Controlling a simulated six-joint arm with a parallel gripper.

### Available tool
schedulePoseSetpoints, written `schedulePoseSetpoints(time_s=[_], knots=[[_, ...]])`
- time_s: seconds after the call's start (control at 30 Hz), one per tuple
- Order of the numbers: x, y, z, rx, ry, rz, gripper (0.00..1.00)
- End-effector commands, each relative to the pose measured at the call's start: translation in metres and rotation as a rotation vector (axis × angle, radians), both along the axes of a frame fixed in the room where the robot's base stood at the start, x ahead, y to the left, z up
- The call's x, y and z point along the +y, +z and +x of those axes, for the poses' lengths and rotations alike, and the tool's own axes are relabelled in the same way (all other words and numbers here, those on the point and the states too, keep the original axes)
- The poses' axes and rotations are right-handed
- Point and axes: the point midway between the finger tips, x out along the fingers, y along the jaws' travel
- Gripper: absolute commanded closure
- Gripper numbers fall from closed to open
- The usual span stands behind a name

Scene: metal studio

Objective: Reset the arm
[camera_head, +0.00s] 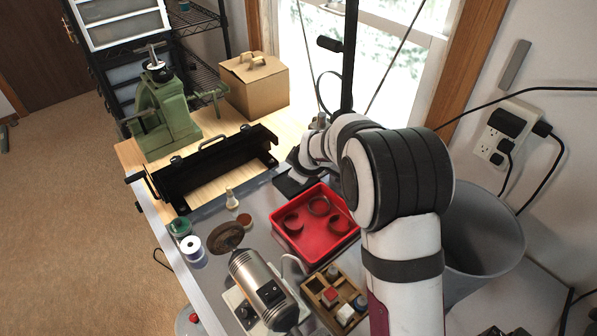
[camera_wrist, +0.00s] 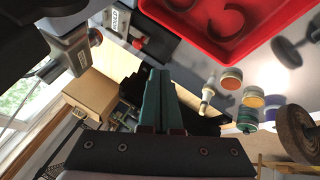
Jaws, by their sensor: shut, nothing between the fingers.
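My arm reaches from the lower right of the head view over the grey bench top, its end above the bench behind the red tray (camera_head: 345,250). My gripper (camera_wrist: 158,76) shows in the wrist view as two teal fingers side by side, shut and empty. In the head view the gripper end is dark, small and partly hidden by my arm, so the fingertips are hard to make out. The red tray also shows at the top of the wrist view (camera_wrist: 200,32), apart from the fingers. It holds dark curved pieces.
A black metal bender (camera_head: 215,165), a green press (camera_head: 160,115) and a cardboard box (camera_head: 254,85) stand at the back. A grinder motor (camera_head: 262,285), small jars (camera_head: 192,247) and a wooden block rack (camera_head: 335,297) stand in front. A grey bin (camera_head: 485,235) is at right.

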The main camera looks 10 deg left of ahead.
Motion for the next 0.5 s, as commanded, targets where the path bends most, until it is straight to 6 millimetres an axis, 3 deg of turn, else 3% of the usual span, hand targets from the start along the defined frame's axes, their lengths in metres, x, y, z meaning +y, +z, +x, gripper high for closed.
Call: schedulePoseSetpoints(time_s=[0.27,0.37,0.47,0.5], knots=[[0.000,0.000,0.000,0.000,0.000,0.000,1.00],[-0.007,0.010,-0.009,0.027,-0.043,0.023,1.00],[-0.038,0.046,-0.059,0.154,-0.243,0.114,1.00],[-0.054,0.061,-0.092,0.229,-0.366,0.162,1.00]])
